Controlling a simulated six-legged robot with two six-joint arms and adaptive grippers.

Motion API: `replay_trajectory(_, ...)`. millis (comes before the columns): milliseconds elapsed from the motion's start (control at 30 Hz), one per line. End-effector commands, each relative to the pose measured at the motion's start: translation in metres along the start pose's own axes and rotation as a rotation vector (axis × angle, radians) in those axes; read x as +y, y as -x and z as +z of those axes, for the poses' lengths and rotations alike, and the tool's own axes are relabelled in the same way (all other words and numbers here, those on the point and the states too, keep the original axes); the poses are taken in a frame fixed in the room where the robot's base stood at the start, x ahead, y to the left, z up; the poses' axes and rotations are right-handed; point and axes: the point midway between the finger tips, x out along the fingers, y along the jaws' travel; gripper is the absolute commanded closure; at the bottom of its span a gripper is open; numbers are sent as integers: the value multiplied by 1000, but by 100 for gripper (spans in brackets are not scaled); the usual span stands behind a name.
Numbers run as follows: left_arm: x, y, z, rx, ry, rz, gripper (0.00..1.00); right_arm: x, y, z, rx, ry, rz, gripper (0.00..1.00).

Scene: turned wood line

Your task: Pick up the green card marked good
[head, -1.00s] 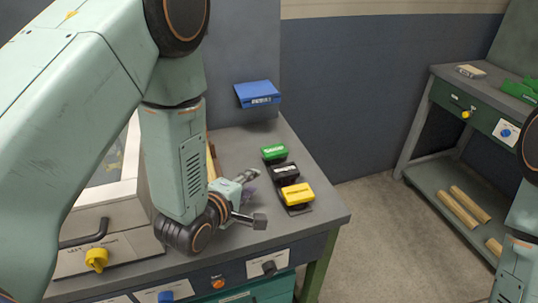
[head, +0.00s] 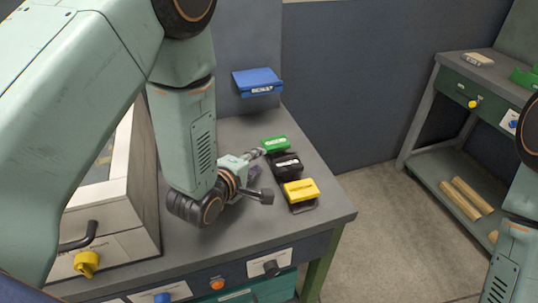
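The green card (head: 275,143) with pale lettering, too small to read surely, stands at the far end of a dark rack on the grey bench. A black card (head: 286,164) and a yellow card (head: 300,189) stand nearer in the same row. My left gripper (head: 263,175) is open, its two fingers spread apart, just left of the rack. Its far fingertip is close to the green card's left end; I cannot tell whether they touch. Nothing shows held in it. My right arm shows at the right edge, but its gripper is out of view.
A blue holder (head: 257,81) is on the wall panel behind. A pale box with a yellow knob (head: 87,263) stands on the bench at left. Across the floor is another bench (head: 448,88) with wooden rods (head: 467,196) below.

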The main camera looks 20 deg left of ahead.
Motion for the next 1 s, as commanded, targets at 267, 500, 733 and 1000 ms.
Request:
replay_trajectory(267,-2,-38,-1,0,0,3,70,0,-24,0,1,0,0,46)
replay_trajectory(500,1,-62,-2,0,0,2,70,0,-26,0,0,0,0,46)
replay_trajectory(733,1,-69,-2,0,1,0,70,0,-27,0,1,0,0,46)
replay_trajectory(1000,1,-69,-2,0,0,-1,72,0,-26,0,1,0,0,46)
